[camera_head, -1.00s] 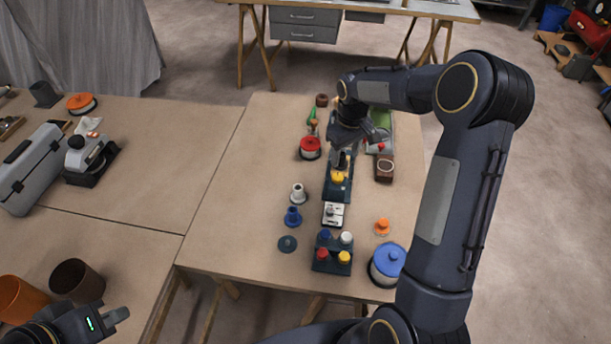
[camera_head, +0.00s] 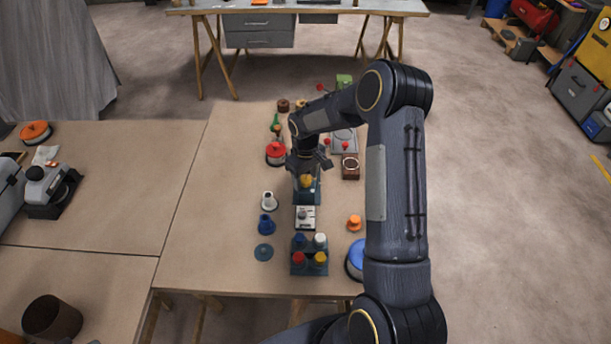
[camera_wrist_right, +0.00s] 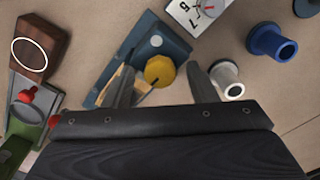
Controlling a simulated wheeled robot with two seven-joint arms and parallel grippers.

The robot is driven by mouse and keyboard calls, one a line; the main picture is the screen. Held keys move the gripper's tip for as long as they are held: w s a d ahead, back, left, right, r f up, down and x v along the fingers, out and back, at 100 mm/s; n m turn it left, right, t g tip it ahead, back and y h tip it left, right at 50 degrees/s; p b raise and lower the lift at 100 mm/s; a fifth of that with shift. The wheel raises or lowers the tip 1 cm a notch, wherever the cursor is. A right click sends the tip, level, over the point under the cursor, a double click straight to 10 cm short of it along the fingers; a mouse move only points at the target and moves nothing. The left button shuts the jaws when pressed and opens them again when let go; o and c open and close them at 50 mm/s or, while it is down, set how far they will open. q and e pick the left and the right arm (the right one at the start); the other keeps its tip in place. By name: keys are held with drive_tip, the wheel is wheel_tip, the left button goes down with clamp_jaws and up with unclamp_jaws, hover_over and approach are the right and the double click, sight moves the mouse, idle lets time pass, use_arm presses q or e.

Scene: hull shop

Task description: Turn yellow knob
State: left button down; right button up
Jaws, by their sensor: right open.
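The yellow knob (camera_wrist_right: 159,71) sits on a dark blue base plate (camera_wrist_right: 172,45) in the right wrist view, with a small white round spot beside it on the plate. In the head view the yellow knob (camera_head: 306,181) shows just below my right gripper (camera_head: 308,166). My right gripper (camera_wrist_right: 165,88) is open, and in the wrist view its two fingers lie on either side of the knob, the left one closer to it. Whether a finger touches the knob I cannot tell. My left gripper is out of view.
A white dial box (camera_head: 305,217) and a block with coloured caps (camera_head: 309,262) stand nearer on the table. A brown block (camera_wrist_right: 38,45) is at left.

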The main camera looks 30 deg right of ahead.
drive_tip(key=c, duration=1)
drive_tip(key=shift+o, duration=0.2)
